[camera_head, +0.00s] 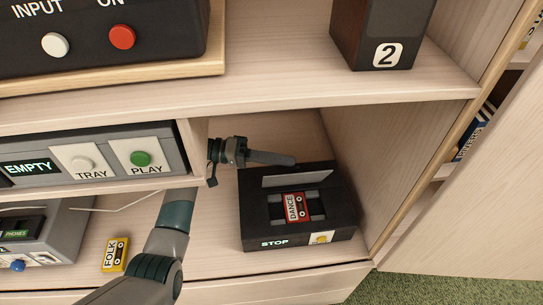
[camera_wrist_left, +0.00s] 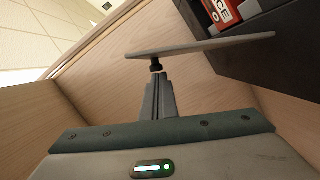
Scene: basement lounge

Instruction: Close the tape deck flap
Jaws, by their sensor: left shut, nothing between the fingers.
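The black tape deck (camera_head: 258,222) sits on the lower shelf at the right. Its grey flap (camera_head: 297,175) stands raised at the back of the cassette well. A red DANCE cassette (camera_head: 296,207) lies in the well. My left gripper (camera_head: 290,160) is shut and empty, with its fingertips behind the flap near its upper edge. In the left wrist view the flap (camera_wrist_left: 205,47) crosses just ahead of my shut fingers (camera_wrist_left: 156,68); I cannot tell whether they touch. The red cassette also shows there (camera_wrist_left: 222,12). My right gripper is not in view.
A divider and a grey unit with TRAY and PLAY buttons (camera_head: 100,155) are left of the deck. A yellow FOLK cassette (camera_head: 115,255) lies on the shelf. The cabinet side wall (camera_head: 385,150) is close on the right. A speaker (camera_head: 380,30) stands above.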

